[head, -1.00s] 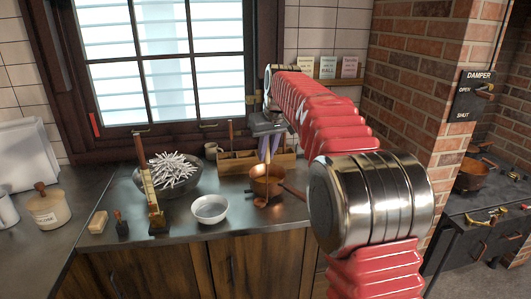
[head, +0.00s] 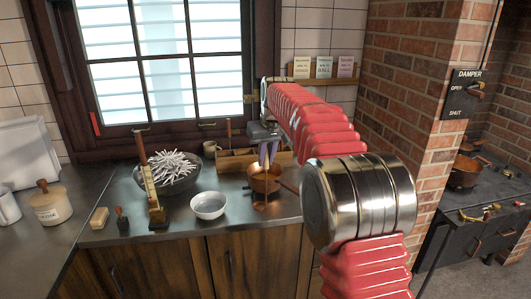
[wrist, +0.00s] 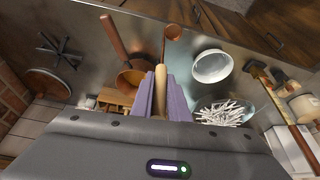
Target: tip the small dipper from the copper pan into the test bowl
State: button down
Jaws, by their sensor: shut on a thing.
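My gripper (head: 268,152) is above the counter at the copper pan (head: 257,183). Its purple fingers (wrist: 158,92) are shut on the pale wooden handle of the small dipper (wrist: 174,33). The dipper's copper cup (head: 261,206) hangs low in front of the pan, outside its rim; I cannot tell what it holds. In the wrist view the pan (wrist: 128,78) lies left of the dipper, its handle pointing up and left. The white test bowl (head: 208,205) stands on the counter left of the cup; it also shows in the wrist view (wrist: 212,67), right of the dipper.
A large bowl of white sticks (head: 172,172) stands behind the test bowl. A brass upright (head: 153,200) on a dark base stands to its left. A wooden box (head: 238,160) is behind the pan. Counter shows bare between the test bowl and the dipper.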

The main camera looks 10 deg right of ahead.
jog(key=s+f, duration=0.8)
jog(key=f, duration=0.3)
jog(key=s+f+m, duration=0.1)
jog(key=s+f, duration=0.8)
jog(key=f, duration=0.2)
jog(key=shift+s+a+f+h, duration=0.15)
jog(key=shift+s+f+h, duration=0.05)
jog(key=shift+f+h, duration=0.1)
